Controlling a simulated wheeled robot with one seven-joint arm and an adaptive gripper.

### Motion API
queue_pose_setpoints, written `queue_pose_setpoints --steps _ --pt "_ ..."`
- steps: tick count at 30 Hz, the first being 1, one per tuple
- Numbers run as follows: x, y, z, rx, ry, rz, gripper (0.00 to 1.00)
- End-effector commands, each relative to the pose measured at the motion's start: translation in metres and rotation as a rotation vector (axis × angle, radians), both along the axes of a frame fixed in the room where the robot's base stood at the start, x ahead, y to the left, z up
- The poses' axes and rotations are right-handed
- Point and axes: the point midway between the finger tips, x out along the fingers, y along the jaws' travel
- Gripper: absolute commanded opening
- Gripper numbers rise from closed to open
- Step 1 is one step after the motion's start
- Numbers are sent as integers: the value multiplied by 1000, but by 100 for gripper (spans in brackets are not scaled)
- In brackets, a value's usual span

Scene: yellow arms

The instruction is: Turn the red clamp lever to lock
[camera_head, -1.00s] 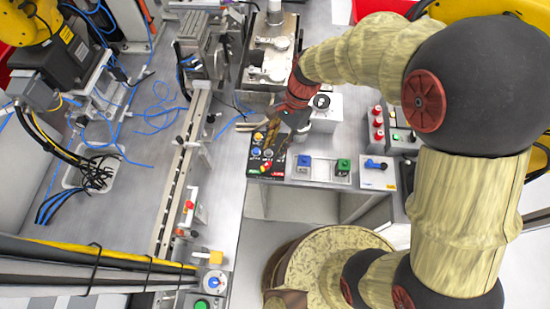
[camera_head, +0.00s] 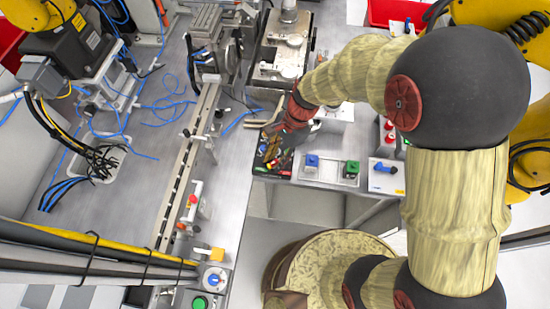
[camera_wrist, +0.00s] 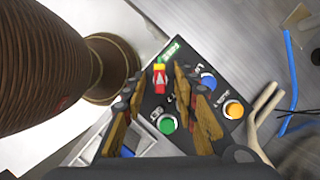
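A small red lever or knob with a white arrow mark and yellow around it (camera_wrist: 160,75) sits near one end of a black control panel (camera_wrist: 188,97), beside a green label. It is the only red turning part clear on the panel; I cannot tell which position it is set to. My gripper (camera_wrist: 169,80) is over the panel, its two brown fingers apart with nothing seen between them. The red part lies just beyond the left fingertip; contact cannot be told. In the head view my gripper (camera_head: 281,143) hides much of the black panel (camera_head: 266,165).
The panel also has blue (camera_wrist: 208,81), orange (camera_wrist: 233,109) and green (camera_wrist: 167,124) buttons. A rail fixture (camera_head: 186,165) with a red-handled part (camera_head: 195,199) stands left.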

Motion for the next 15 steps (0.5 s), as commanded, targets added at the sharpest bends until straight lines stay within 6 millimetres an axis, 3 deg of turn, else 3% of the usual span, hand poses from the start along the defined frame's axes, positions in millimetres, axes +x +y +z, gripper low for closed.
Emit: queue_pose_setpoints --steps 2,15 --pt "0 0 0 0 0 0 29" --pt "0 0 0 0 0 0 4"
